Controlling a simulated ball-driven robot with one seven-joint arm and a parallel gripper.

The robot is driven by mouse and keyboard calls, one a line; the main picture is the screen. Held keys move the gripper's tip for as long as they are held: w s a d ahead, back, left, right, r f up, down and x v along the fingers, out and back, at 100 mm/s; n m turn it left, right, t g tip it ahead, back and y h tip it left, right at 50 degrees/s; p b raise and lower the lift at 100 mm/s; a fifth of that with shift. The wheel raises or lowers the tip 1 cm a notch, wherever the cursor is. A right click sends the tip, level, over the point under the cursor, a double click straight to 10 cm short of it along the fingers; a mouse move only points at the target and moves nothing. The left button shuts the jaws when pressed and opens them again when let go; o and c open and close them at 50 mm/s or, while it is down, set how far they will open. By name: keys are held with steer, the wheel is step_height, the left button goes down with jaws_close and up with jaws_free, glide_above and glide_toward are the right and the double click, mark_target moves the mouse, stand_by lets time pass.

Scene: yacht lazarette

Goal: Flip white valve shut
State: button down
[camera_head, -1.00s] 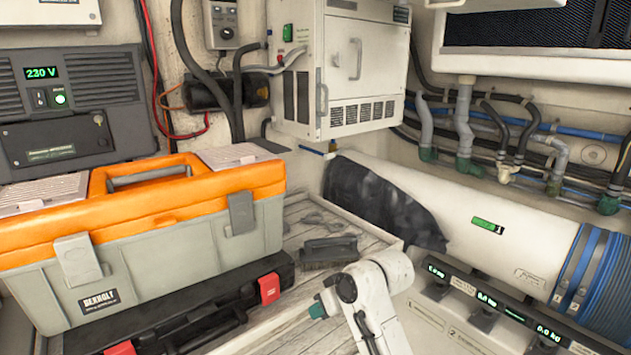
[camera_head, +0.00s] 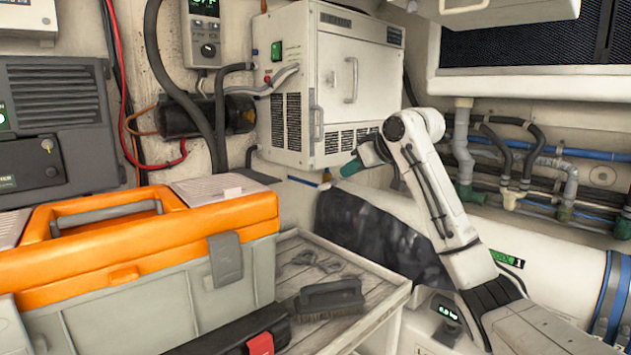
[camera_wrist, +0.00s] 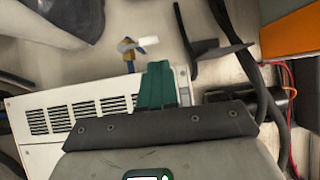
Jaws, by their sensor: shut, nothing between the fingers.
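The valve has a small white lever (camera_wrist: 148,41) on a brass-coloured body (camera_wrist: 128,53) with a blue pipe. It shows in the upper middle of the wrist view. In the head view its brass fitting (camera_head: 326,178) is tiny, below the white cabinet, and the lever is hard to make out. My gripper (camera_head: 350,168) has green fingertips and is in front of the cabinet's lower right, just right of the valve in the picture. In the wrist view the shut, empty fingers (camera_wrist: 158,70) point toward the valve, with a visible gap between them and the lever.
The white cabinet (camera_head: 340,85) is close beside my gripper. An orange and grey toolbox (camera_head: 150,300) stands at left. A brush (camera_head: 330,298) lies on the wooden tray-like bench (camera_head: 375,325). A white cylinder (camera_head: 545,262) and hoses fill the right side.

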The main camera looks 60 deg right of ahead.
mark_target(326, 185)
steer(key=shift+d+r, duration=0.5)
steer(key=shift+r, duration=0.15)
steer(key=p+x, duration=0.1)
steer(key=x, duration=0.9)
